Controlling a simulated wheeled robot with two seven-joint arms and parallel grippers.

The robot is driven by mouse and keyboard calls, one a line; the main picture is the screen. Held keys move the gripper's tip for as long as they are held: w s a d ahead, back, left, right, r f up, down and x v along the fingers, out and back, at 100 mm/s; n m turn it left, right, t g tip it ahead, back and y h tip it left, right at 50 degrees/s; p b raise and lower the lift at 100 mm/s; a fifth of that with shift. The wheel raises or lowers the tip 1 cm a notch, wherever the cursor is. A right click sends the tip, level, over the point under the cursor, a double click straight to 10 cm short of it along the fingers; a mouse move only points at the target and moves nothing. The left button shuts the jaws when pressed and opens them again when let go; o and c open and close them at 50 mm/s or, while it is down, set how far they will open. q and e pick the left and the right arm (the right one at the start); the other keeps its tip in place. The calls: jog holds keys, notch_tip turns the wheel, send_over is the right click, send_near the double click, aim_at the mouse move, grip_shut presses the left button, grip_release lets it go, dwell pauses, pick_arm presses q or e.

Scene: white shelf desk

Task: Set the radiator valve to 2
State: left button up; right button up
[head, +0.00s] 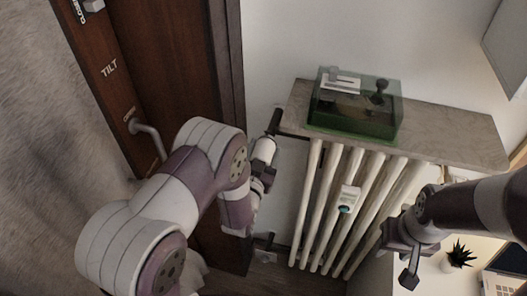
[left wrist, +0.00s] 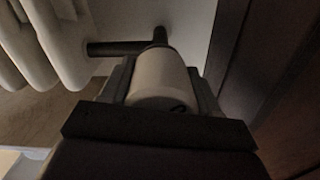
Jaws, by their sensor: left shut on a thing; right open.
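The radiator valve has a pale cylindrical knob (head: 264,150) at the radiator's upper left corner, on a dark pipe fitting. In the left wrist view the knob (left wrist: 160,78) sits between my left fingers, with a small dark mark near its lower right edge. The number it is set to cannot be read. My left gripper (head: 262,172) is shut on the knob, coming from below it in the head view; my left gripper also shows in the left wrist view (left wrist: 160,90). My right gripper (head: 407,258) is open and empty, right of the radiator.
A white ribbed radiator (head: 308,190) carries a small meter (head: 348,198). Above it is a stone shelf (head: 455,133) with a green transparent box (head: 352,122). A dark wooden door (head: 165,50) with a handle stands left. A potted plant (head: 459,254) is at the lower right.

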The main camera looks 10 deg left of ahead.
pick_arm(q)
jog(key=m+b, duration=0.1)
jog(key=m, duration=0.2)
jog(key=shift+m, duration=0.3)
jog(key=m+b, duration=0.1)
jog(key=m, duration=0.3)
jog(key=shift+m, duration=0.4)
dwell(0.4)
jog(key=o, duration=1)
jog(key=shift+w, duration=0.1)
jog(key=shift+o, duration=0.2)
jog(key=shift+f, duration=0.1)
